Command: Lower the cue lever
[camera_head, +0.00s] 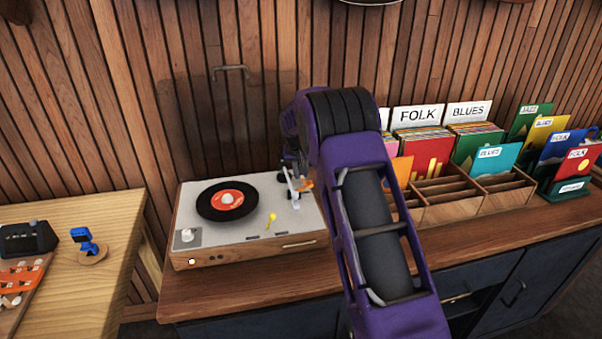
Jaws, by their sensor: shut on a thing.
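The turntable (248,245) sits on the wooden counter, with a black record with a red label (227,200) on its platter. Its silver tonearm (291,188) runs front to back at the deck's right side. My gripper (298,182) is low over the deck beside the tonearm, small and partly hidden by my purple arm. It is shut at a small orange piece (307,185), which looks like the cue lever; the exact contact and the lever's angle are too small to tell. A small yellow lever-like piece (271,218) stands apart on the deck, left of my gripper.
Record bins with FOLK (415,116) and BLUES (468,112) signs stand right of my arm. A lighter wooden table (110,215) with a blue device (86,241) is at left. The slatted wall is close behind the turntable. The counter's front edge is clear.

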